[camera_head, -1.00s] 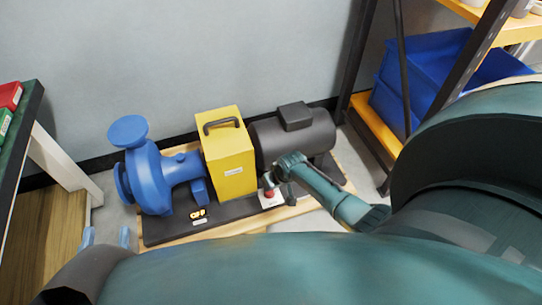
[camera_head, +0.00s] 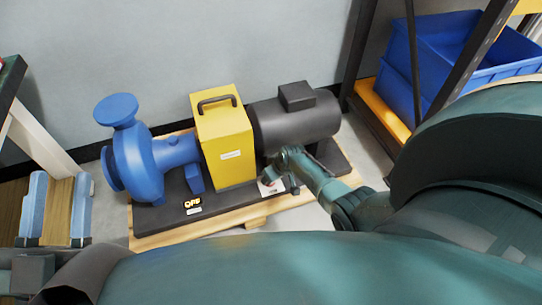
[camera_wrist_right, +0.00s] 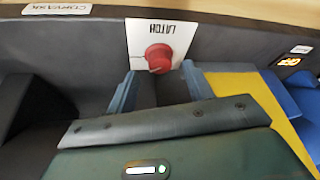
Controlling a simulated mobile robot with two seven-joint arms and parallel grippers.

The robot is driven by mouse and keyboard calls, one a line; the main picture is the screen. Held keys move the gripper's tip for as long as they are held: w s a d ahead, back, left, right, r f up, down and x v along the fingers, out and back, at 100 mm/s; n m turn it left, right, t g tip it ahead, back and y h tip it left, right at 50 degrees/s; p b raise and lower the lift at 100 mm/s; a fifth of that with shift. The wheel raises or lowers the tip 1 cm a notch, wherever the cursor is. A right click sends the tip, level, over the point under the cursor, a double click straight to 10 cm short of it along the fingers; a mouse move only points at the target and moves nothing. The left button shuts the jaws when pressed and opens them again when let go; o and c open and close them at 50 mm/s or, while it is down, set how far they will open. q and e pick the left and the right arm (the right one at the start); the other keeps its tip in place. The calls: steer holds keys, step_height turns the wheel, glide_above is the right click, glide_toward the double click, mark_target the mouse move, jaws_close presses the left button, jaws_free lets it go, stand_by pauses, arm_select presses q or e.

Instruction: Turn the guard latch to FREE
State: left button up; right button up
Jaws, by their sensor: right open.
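The guard latch is a red knob (camera_wrist_right: 158,58) on a white plate marked LATCH (camera_wrist_right: 140,32), on the dark base in front of the yellow guard (camera_head: 226,155). In the head view the plate (camera_head: 266,189) is partly covered by my right gripper (camera_head: 273,178), and the knob is hidden. In the right wrist view my right gripper (camera_wrist_right: 159,78) is open, its blue fingertips apart on either side of the knob. I cannot tell whether they touch it. No FREE mark is readable. My left gripper (camera_head: 58,205) is open and empty at the lower left, away from the machine.
A blue pump (camera_head: 148,165) stands left of the guard and a dark motor (camera_head: 298,122) right of it. A small lit display (camera_head: 192,203) is on the base (camera_head: 225,200). A rack with blue bins (camera_head: 392,92) stands at the right, a bench (camera_head: 40,140) at the left.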

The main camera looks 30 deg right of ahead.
steer(key=shift+b+x, duration=0.6)
steer(key=shift+x, duration=0.45)
arm_select(q)
steer(key=shift+a+r+m+t+h, duration=0.2)
steer(key=shift+r+m+t+h, duration=0.1)
steer(key=shift+r+m+h, duration=1.2)
arm_select(e)
steer(key=shift+w+f, duration=0.1)
steer(key=shift+f, duration=0.2)
arm_select(q)
steer(key=shift+r, duration=0.1)
arm_select(e)
steer(key=shift+c, duration=0.3)
